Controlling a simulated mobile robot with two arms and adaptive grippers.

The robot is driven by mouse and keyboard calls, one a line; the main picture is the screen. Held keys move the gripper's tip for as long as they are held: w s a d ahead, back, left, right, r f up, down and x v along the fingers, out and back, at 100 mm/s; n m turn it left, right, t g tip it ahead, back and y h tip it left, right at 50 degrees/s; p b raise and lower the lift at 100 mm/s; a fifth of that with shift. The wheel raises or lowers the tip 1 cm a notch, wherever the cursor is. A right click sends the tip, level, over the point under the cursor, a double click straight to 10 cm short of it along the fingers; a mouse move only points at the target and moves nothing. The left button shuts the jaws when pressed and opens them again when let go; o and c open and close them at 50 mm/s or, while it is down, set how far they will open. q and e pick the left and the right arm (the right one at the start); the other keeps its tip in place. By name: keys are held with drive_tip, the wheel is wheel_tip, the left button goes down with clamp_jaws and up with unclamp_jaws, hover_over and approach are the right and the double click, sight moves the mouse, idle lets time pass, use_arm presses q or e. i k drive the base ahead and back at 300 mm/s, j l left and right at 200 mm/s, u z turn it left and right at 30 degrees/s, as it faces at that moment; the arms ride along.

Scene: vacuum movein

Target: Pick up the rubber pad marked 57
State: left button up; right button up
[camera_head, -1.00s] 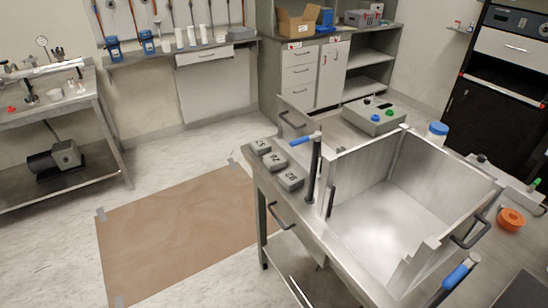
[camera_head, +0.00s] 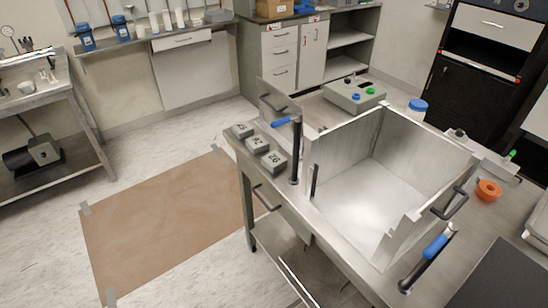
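Three small grey pads lie in a row on the near left corner of the metal bench: a far pad (camera_head: 242,131), a middle pad (camera_head: 257,144) and a near pad (camera_head: 274,162). Each has dark digits on top, but they are too small to read surely, so I cannot tell which one is marked 57. Nothing covers the pads. Neither of my grippers is in view.
An open-topped metal chamber (camera_head: 347,213) stands right of the pads. A black post with a blue handle (camera_head: 296,150) rises between them. A grey box with coloured knobs (camera_head: 354,96) sits behind. Floor left of the bench is clear, with a brown mat (camera_head: 165,222).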

sight(242, 130)
drive_tip(key=i+j, duration=0.15)
drive_tip(key=j, duration=0.2)
drive_tip(key=i+j+z, duration=0.1)
drive_tip(key=j, duration=0.25)
drive_tip(key=i+j, duration=0.15)
drive_tip(key=j, duration=0.2)
drive_tip(key=i+j, duration=0.1)
drive_tip(key=j, duration=0.25)
drive_tip(key=z, duration=0.05)
